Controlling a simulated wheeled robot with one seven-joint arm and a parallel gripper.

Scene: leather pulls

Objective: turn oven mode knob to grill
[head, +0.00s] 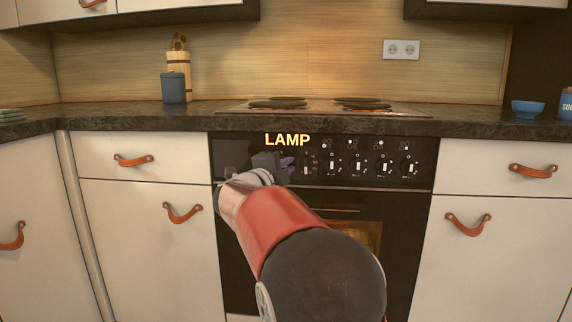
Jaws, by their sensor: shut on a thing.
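The oven (350,210) stands in the middle of the counter run, with a black control panel (424,165) across its top. Glowing yellow letters reading "LAMP" (287,140) show at the panel's upper left. My gripper (283,164) is at the left part of the panel, just below these letters, and is shut on the oven mode knob there. The gripper hides most or all of that knob, so its pointer cannot be read. Several other knobs with white pointers, one of them here (358,166), run along the panel to the right.
My arm covers much of the oven door. A cooktop (320,107) lies on the dark counter (120,117) above. White drawers with leather pulls flank the oven, such as the left pull (133,160) and right pull (533,171). A blue canister (173,88) and blue bowl (528,109) stand on the counter.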

